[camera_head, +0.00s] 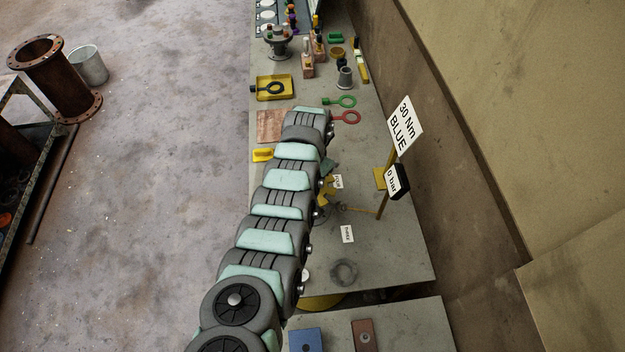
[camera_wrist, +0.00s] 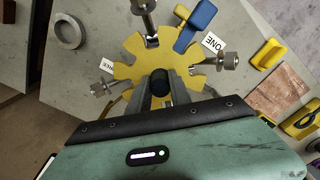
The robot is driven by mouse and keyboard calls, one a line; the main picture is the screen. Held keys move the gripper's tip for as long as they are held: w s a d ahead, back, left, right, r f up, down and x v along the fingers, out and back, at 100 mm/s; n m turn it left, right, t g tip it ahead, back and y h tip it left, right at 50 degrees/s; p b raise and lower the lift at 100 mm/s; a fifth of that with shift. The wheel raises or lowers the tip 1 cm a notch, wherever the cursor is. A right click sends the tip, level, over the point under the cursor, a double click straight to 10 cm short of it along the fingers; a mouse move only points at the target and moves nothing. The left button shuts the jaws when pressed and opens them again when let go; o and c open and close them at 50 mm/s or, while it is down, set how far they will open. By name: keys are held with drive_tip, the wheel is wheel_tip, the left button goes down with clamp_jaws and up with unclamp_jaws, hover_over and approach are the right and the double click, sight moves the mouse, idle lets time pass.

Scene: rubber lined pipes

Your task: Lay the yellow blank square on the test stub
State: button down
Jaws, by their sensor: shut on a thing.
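The yellow blank (camera_wrist: 140,66) is a flat disc with slots cut around its edge and a dark round knob (camera_wrist: 160,82) at its middle. My gripper (camera_wrist: 160,88) is shut on this knob in the wrist view. Bolts with nuts stand around the blank, one at the top (camera_wrist: 145,18), one at the right (camera_wrist: 224,61) and one at the left (camera_wrist: 106,88), near its slots. The test stub is hidden under the blank, so I cannot tell whether they touch. In the head view, part of the blank (camera_head: 327,190) shows beside my arm, which hides my gripper.
A blue piece (camera_wrist: 196,24) stands at the blank's upper edge. A grey ring (camera_wrist: 67,31) lies on the bench at the left. A sign on a post (camera_head: 403,124) and a gauge box (camera_head: 397,181) stand right of the blank. A copper-coloured plate (camera_wrist: 280,92) lies at the right.

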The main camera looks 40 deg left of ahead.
drive_tip(key=c, duration=1.1)
unclamp_jaws()
drive_tip(key=shift+r+p, duration=2.7)
drive_tip(key=shift+r, duration=0.85)
